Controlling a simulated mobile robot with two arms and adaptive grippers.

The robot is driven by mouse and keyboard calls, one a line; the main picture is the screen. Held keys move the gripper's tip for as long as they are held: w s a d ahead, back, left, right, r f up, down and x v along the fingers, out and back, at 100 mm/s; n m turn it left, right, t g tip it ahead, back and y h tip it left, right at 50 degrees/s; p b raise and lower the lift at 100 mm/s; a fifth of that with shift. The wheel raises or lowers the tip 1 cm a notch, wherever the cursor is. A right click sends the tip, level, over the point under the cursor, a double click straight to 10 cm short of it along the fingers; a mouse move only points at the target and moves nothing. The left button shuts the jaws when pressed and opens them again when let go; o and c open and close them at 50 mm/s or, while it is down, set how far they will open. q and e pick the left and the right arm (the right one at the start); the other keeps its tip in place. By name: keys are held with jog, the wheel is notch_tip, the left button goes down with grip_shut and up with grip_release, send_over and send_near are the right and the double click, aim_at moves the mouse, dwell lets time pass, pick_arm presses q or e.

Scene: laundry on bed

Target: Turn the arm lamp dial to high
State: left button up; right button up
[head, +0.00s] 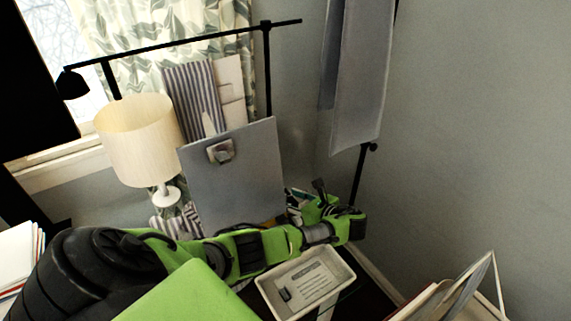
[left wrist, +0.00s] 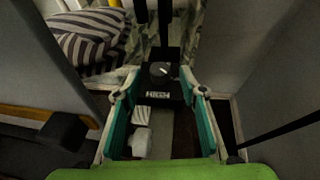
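The black arm lamp (head: 185,46) has a long horizontal arm and a small shade at its left end; its base is hidden in the head view. In the left wrist view its dark base holds a round dial (left wrist: 160,71) with a pale pointer mark, with the word HIGH (left wrist: 157,94) on the near side. I cannot tell the dial's exact setting. My left gripper (left wrist: 160,82) is open, its teal-padded fingers apart on either side of the base's near part, the dial just beyond and between the tips. It also shows in the head view (head: 325,207). My right gripper is not in view.
A cream table lamp (head: 140,140) and a grey board (head: 235,178) stand left of my left gripper. A white bin (head: 306,283) sits below my arm. Striped cloth (left wrist: 85,42) lies left of the dial. Grey panels stand close on both sides in the wrist view.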

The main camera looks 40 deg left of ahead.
pick_arm(q)
jog(key=v, duration=0.9)
jog(key=w+a+r+n+g+h+b, duration=0.15)
jog(key=r+n, duration=0.25)
jog(key=n, duration=0.6)
jog(key=w+a+r+n+h+b, duration=0.1)
jog(key=w+a+r+n+h, duration=0.3)
jog(key=n, duration=0.6)
jog(key=w+a+r+n+g+b, duration=0.15)
jog(key=r+n, duration=0.35)
jog(key=n, duration=0.5)
jog(key=s+a+f+n+h, duration=0.1)
jog(key=f+n, duration=0.2)
jog(key=f, duration=0.2)
jog(key=s+a+f+n+h+p, duration=0.1)
jog(key=s+a+f+n, duration=0.1)
jog(key=f+n, duration=0.2)
jog(key=s+a+f+n+h+p, duration=0.1)
jog(key=s+a+f+n, duration=0.1)
jog(key=f, duration=0.5)
jog(key=shift+s+f+n+h, duration=0.2)
jog(key=shift+f+n+h, duration=0.2)
jog(key=shift+n, duration=0.4)
jog(key=shift+c, duration=0.5)
